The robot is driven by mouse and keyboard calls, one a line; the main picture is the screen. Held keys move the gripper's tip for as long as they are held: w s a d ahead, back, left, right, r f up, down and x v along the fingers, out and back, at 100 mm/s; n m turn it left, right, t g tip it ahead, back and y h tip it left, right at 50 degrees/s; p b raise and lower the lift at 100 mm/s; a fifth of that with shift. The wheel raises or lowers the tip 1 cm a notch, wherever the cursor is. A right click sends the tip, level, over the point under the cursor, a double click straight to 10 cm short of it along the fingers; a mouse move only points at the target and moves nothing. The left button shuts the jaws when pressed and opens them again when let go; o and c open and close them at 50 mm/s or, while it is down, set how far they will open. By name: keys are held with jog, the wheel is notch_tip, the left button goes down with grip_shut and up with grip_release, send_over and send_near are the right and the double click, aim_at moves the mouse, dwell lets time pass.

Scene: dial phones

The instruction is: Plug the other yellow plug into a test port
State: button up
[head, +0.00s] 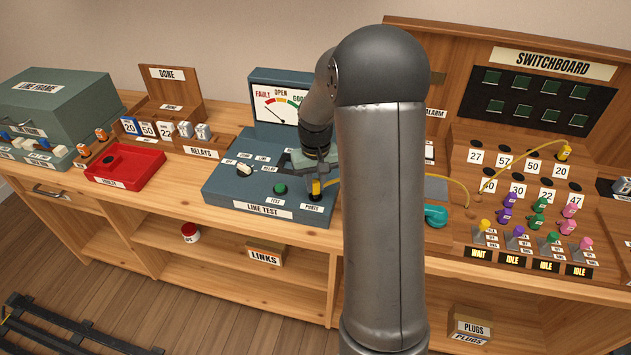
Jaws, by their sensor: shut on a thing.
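My gripper (313,163) is over the right front of the blue line test box (225,185), shut on a yellow plug (316,187). The plug stands upright at the ports area, at or just above a port; I cannot tell how deep it sits. A yellow cord (447,178) runs from behind my arm to the switchboard desk. Another yellow plug (564,152) stands at the upper right jack row of the switchboard (478,155), with its own yellow cord. My arm hides part of the box's right side and the area behind it.
The test meter (283,107) stands behind the box. A red tray (125,167) and the relays rack (200,149) are to the left. Purple, green and pink plugs (537,211) stand on the switchboard desk. A teal object (435,215) lies right of my arm.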

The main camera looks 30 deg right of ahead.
aim_at(315, 181)
jog(key=shift+f+b, duration=0.6)
jog(key=shift+f, duration=0.3)
jog(key=o, duration=1.2)
jog(key=shift+c, duration=0.2)
jog(key=shift+r, duration=0.1)
jog(key=shift+r+p, duration=2.55)
jog(key=shift+r, duration=1.15)
jog(key=shift+r, duration=0.1)
jog(key=shift+r+p, duration=1.3)
jog(key=shift+r, duration=0.6)
